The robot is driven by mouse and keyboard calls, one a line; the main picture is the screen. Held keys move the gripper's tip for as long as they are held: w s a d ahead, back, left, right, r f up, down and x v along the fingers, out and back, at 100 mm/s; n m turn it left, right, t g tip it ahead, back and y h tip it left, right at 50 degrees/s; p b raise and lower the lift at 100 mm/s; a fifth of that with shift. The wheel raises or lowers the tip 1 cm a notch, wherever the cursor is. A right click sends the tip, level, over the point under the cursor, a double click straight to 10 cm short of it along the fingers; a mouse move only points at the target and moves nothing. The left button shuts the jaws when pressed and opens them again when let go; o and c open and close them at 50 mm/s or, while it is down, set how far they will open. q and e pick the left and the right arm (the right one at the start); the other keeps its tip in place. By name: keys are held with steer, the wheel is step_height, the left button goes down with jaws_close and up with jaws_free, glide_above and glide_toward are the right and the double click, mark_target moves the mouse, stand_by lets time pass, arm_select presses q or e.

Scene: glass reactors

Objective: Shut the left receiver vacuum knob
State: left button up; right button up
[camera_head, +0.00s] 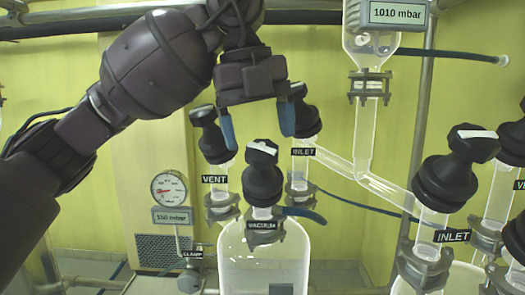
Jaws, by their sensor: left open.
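The left receiver vacuum knob (263,180) is a black valve knob with a white mark on its top face. It stands on the neck of the left glass receiver (263,262), above a label reading VACUUM (262,225). My left gripper (257,128) comes in from the upper left and points down. Its two blue-tipped fingers are spread, with nothing seen between them. In the picture the tips lie just above the knob top, one to each side; I cannot tell the depth gap. My right gripper is not in view.
The VENT knob (210,135) and an INLET knob (304,112) stand close behind, left and right. A larger INLET knob (446,180) is at the right. A gauge (169,188) is at the left with a 550 mbar display (172,215). A slanted glass tube (375,185) runs right.

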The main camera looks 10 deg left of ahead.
mark_target(262, 148)
arm_select(q)
steer(key=shift+d+f, duration=0.2)
steer(key=shift+f, duration=0.85)
steer(key=shift+w+d+f, duration=0.1)
steer(key=shift+f, duration=0.45)
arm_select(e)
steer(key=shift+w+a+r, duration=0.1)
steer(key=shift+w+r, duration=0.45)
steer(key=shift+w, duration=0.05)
arm_select(q)
steer(key=shift+c, duration=0.3)
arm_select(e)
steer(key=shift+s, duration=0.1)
